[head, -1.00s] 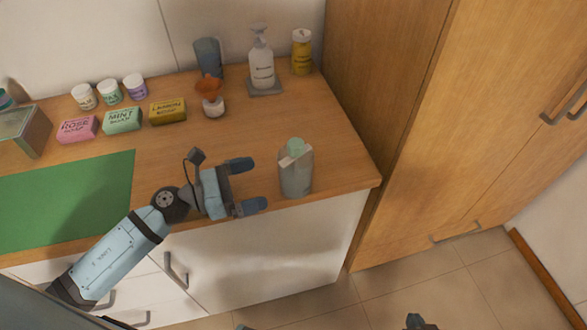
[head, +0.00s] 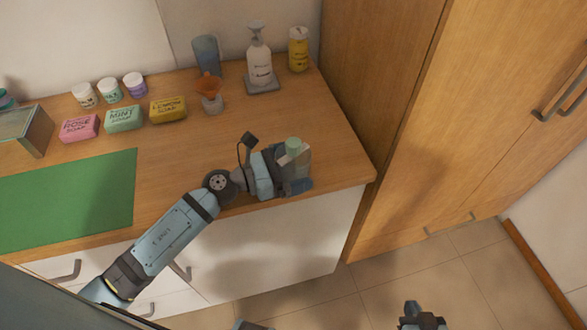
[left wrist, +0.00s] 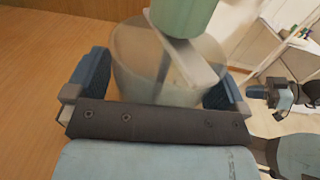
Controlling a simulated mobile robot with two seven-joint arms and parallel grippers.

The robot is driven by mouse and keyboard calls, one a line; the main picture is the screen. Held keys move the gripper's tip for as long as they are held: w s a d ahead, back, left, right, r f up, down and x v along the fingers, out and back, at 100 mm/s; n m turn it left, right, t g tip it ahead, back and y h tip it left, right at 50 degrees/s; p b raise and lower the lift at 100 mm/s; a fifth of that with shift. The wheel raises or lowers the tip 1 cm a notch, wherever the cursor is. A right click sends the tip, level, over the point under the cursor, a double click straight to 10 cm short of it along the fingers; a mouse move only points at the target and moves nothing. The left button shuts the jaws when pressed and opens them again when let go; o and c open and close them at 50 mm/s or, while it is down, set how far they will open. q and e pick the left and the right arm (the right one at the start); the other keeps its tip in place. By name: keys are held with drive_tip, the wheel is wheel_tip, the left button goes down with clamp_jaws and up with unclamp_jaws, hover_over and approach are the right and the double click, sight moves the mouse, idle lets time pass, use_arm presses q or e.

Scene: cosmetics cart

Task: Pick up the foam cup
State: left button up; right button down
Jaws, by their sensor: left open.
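A translucent grey container (head: 300,168) with a pale green cylindrical top (head: 293,146) and a white flat bar stands at the counter's front right; I take it to be the foam cup. In the left wrist view the container (left wrist: 140,62) is between the fingers, below the green cylinder (left wrist: 184,14) and the white bar (left wrist: 187,58). My left gripper (head: 298,170) is open, with a finger on either side of the container; I cannot tell whether they touch it. My right gripper (head: 422,317) is partly in view at the bottom edge; its jaws are unclear.
Several soaps and small jars line the left, behind a green mat (head: 70,198). A tall wooden cabinet (head: 380,110) bounds the right.

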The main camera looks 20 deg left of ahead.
use_arm(q)
drive_tip(key=c, duration=1)
drive_tip(key=shift+r, duration=0.15)
